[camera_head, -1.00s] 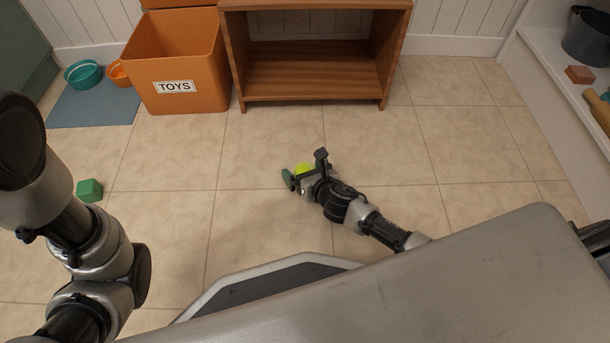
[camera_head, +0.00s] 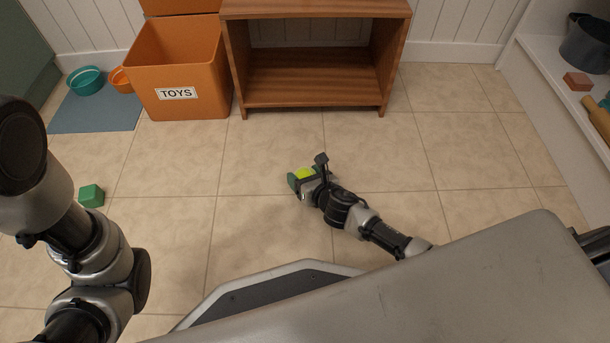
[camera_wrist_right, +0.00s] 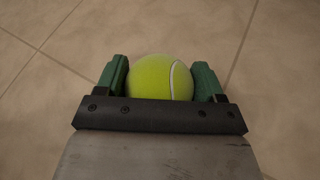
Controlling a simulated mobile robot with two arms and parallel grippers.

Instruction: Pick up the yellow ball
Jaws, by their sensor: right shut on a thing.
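The yellow ball (camera_head: 304,174) is a yellow-green tennis ball with a white seam, seen low over the tiled floor in front of the wooden shelf. In the right wrist view the ball (camera_wrist_right: 160,78) sits between the two green fingers of my right gripper (camera_wrist_right: 161,80). My right gripper (camera_head: 302,177) is shut on it. I cannot tell whether the ball is clear of the floor. My left arm shows at the left of the head view, but its gripper fingers are not visible.
An orange TOYS box (camera_head: 178,75) stands beside a wooden shelf (camera_head: 315,92). A green cube (camera_head: 91,196) lies on the floor at left. Teal (camera_head: 86,80) and orange (camera_head: 121,79) bowls are on a blue mat (camera_head: 97,115). Open floor surrounds my right gripper.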

